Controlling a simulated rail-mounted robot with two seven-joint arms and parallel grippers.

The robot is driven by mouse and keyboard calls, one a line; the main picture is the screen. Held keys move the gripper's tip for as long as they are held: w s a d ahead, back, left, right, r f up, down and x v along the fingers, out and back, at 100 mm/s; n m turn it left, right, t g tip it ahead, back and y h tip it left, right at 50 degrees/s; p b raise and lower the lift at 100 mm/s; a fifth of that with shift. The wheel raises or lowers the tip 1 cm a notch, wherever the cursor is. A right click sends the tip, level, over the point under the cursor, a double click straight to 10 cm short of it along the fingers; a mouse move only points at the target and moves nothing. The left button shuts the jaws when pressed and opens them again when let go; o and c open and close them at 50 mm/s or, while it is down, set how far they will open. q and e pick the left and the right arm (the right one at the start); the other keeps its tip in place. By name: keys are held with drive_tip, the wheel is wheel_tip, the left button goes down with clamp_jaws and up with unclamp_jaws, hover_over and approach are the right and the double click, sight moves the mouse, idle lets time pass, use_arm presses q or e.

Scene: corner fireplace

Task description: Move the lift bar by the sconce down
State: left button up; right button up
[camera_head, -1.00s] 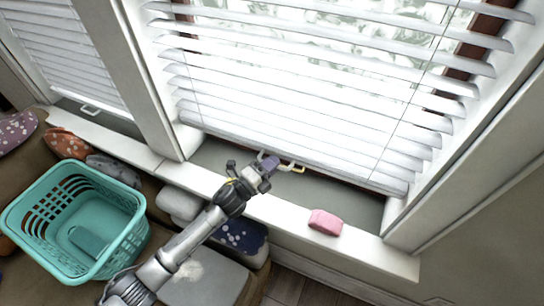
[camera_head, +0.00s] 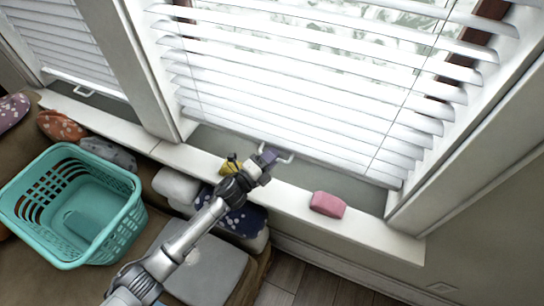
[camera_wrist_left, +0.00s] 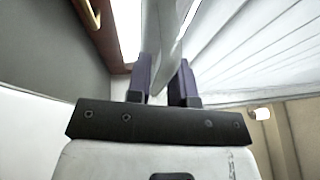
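The right-hand white blind (camera_head: 300,90) hangs over the wide window. Its lift bar (camera_head: 287,159) is a thin white bar handle under the bottom rail. My left gripper (camera_head: 267,158) is at this bar, just above the sill. In the left wrist view, the dark purple fingers (camera_wrist_left: 163,80) stand a little apart with a white piece of the bar between them, and look closed on it. Part of the bar is hidden by the gripper. A small pale fixture (camera_wrist_left: 261,113), possibly the sconce, shows on the wall there. My right gripper is not in view.
A pink block (camera_head: 328,204) sits on the white sill (camera_head: 385,232). A second blind (camera_head: 65,45) with its own handle (camera_head: 83,92) is at the left. A teal basket (camera_head: 75,205) and several cushions lie below the sill. Wooden floor is clear at lower right.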

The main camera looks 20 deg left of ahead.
use_arm(q)
drive_tip(key=shift+o, duration=1.3)
drive_tip(key=shift+s+a, duration=0.15)
drive_tip(key=shift+s, duration=0.1)
drive_tip(key=p+v, duration=0.2)
drive_tip(key=v, duration=1.1)
drive_tip(key=shift+p, duration=0.3)
drive_tip(key=shift+f, duration=0.1)
